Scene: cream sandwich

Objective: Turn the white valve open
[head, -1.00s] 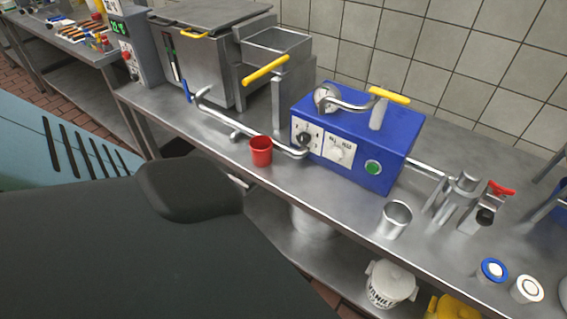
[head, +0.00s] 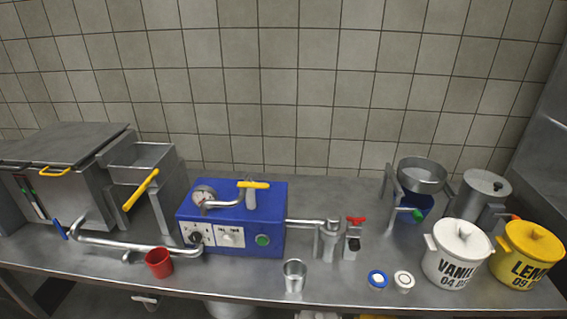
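Neither of my grippers is in the head view. A blue box-shaped machine (head: 262,217) stands on the steel counter. Its front has a white knob (head: 228,237) on a white plate, beside a black knob (head: 196,239) and a green button (head: 263,240). A small white fitting (head: 145,299) shows just under the counter's front edge; it is too small to tell whether it is a valve. Other handles are coloured: blue (head: 60,229) on the left pipe, yellow (head: 254,185) on top of the machine, red (head: 356,220) to its right.
A red cup (head: 158,263) and a metal cup (head: 294,275) stand near the front edge. A white tub (head: 458,250) and a yellow tub (head: 528,252) stand at the right. A steel vat (head: 75,170) is at the left. A tiled wall closes the back.

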